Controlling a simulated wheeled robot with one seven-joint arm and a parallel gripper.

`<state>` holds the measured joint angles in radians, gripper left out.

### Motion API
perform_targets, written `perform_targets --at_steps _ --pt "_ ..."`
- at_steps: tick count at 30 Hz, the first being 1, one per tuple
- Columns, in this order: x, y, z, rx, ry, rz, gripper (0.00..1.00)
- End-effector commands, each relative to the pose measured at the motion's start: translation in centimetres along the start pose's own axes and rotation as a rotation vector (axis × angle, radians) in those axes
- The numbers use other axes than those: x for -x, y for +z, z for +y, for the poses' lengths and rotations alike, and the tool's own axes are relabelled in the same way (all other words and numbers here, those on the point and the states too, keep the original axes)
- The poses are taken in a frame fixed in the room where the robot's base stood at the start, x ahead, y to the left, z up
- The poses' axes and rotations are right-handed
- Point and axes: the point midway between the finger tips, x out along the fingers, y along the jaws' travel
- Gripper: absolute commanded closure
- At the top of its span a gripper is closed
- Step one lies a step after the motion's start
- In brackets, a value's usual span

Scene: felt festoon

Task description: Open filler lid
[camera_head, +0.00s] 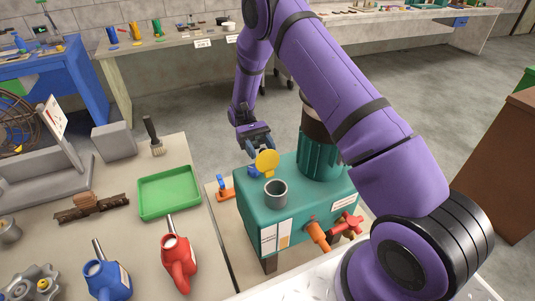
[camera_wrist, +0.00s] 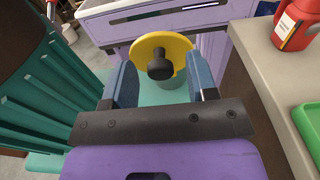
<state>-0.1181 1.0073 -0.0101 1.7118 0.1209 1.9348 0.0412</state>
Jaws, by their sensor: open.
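The yellow filler lid (camera_head: 267,163) stands tipped up at the back of the grey filler neck (camera_head: 276,194), and the neck's round mouth shows uncovered. The neck rises from the top of a teal tank (camera_head: 300,215). In the wrist view the lid (camera_wrist: 147,42) faces me as a yellow disc with a dark knob (camera_wrist: 160,64) at its middle. My gripper (camera_head: 257,150) is just behind the lid. Its two blue fingers are spread, one on each side of the knob in the wrist view (camera_wrist: 162,70). I cannot tell whether a finger touches it.
A dark green ribbed cylinder (camera_head: 318,152) stands on the tank close to my gripper. Orange (camera_head: 317,236) and red (camera_head: 347,224) fittings are on the tank's front. A bench at left holds a green tray (camera_head: 169,192), a red can (camera_head: 178,262) and a blue can (camera_head: 106,279).

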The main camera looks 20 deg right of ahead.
Motion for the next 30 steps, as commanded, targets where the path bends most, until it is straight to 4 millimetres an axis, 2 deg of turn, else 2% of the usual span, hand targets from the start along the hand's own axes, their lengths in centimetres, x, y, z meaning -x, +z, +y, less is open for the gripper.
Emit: perform_targets --at_steps 8,21,27,30 --pt "-0.2 3.6 0.0 0.001 0.0 0.001 0.47" --pt "-9.8 4.8 0.0 0.0 0.0 -0.003 0.47" --pt "-13.4 5.3 0.0 0.0 0.0 -0.002 0.47" --pt "-14.6 5.5 0.0 0.0 0.0 -0.002 0.47"
